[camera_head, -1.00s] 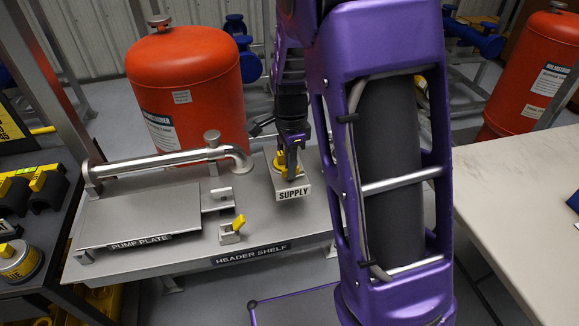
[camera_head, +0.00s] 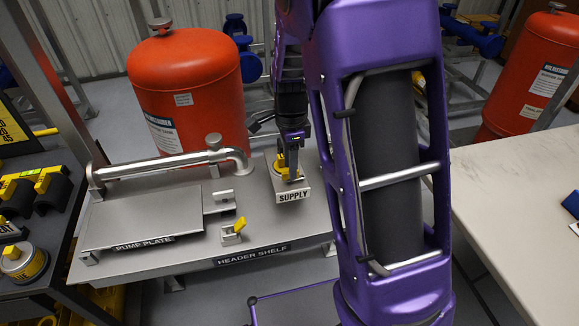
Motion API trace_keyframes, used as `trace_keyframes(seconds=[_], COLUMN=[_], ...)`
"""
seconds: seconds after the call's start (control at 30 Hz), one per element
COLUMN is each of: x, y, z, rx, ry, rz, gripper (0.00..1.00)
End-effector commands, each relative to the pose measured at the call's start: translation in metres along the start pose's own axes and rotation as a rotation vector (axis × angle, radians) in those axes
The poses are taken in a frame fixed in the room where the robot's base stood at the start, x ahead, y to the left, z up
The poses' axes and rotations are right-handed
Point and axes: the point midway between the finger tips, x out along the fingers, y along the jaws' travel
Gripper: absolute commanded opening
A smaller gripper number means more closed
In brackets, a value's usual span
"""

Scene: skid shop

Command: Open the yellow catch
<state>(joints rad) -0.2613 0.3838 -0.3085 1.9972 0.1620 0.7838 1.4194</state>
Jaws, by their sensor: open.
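The yellow catch (camera_head: 239,224) is a small yellow lever on a metal bracket. It stands tilted up on the grey header shelf (camera_head: 190,265), near the front edge and right of the pump plate (camera_head: 140,222). My gripper (camera_head: 291,172) is behind and to the right of the catch, over the block labelled SUPPLY (camera_head: 293,193). It is open, close around or beside the yellow part (camera_head: 283,166) on that block; I cannot tell whether it touches. My purple arm hides the area to the right of the block.
A silver pipe (camera_head: 165,163) runs along the back of the shelf. A red tank (camera_head: 187,90) stands behind it. A white table (camera_head: 525,195) is at the right. A dark rack with yellow-and-black items (camera_head: 22,190) is at the left. The shelf between catch and SUPPLY block is clear.

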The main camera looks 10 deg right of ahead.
Motion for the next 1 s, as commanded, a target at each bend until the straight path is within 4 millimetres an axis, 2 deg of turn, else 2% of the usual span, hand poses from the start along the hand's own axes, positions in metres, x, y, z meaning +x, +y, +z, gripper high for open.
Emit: trace_keyframes(seconds=[0.03, 0.6, 1.0], x=[-0.009, -0.047, -0.050], y=[0.000, 0.000, 0.000], z=[0.000, 0.000, 0.000], rx=[0.000, 0.000, -0.014], ry=[0.000, 0.000, 0.000], rz=[0.000, -0.001, 0.000], gripper=[0.41, 0.41, 0.41])
